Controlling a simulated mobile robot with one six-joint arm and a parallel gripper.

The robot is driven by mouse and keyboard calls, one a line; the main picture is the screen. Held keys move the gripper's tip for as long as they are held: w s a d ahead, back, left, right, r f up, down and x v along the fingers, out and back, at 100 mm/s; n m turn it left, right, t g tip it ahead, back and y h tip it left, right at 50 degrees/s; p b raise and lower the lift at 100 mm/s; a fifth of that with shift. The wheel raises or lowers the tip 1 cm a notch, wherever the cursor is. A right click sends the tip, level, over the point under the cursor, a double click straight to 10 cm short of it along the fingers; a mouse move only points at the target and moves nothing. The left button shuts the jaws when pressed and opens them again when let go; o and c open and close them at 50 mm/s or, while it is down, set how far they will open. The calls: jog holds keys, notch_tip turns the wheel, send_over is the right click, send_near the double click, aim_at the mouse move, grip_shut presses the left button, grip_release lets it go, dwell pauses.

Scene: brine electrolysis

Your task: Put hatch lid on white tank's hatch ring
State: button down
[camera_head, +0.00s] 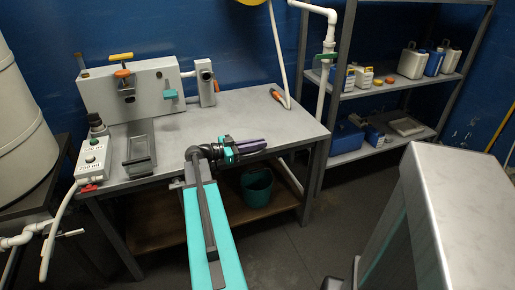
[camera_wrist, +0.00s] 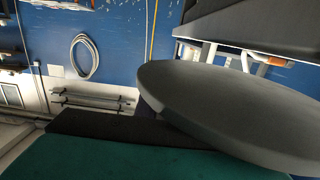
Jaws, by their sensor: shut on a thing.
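The grey round hatch lid (camera_wrist: 225,105) fills the right of the wrist view, a thick flat disc seen at a slant. My gripper (camera_head: 257,145) is shut on it. Its dark finger and teal body run along the bottom of the wrist view. In the head view my gripper is in front of the table's right part, pointing right. I cannot make out the lid there. A large off-white tank (camera_head: 22,115) stands at the far left of the head view, well apart from my gripper. Its top is cut off and no hatch ring shows.
A grey table (camera_head: 235,110) carries a box-shaped apparatus (camera_head: 130,95) and a small control box (camera_head: 93,158). A teal bucket (camera_head: 257,188) is below. Shelves (camera_head: 385,85) hold several containers at the right. A large grey block (camera_head: 465,210) stands at front right. White pipes rise behind the table.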

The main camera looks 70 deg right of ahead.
jog(key=shift+w+d, duration=0.35)
jog(key=shift+d, duration=0.45)
jog(key=shift+f+b, duration=0.3)
jog(key=shift+f, duration=1.35)
jog(key=shift+f+b, duration=0.2)
jog(key=shift+b, duration=0.1)
jog(key=c, duration=1.8)
grip_release()
jog(key=shift+c, duration=0.2)
jog(key=shift+r+p, duration=0.15)
jog(key=shift+p, duration=0.9)
jog(key=shift+w+a, duration=0.2)
jog(key=shift+w, duration=0.05)
jog(key=shift+b+v, duration=0.75)
jog(key=shift+v, duration=2.7)
jog(key=shift+o, duration=0.2)
jog(key=shift+s+a, duration=0.15)
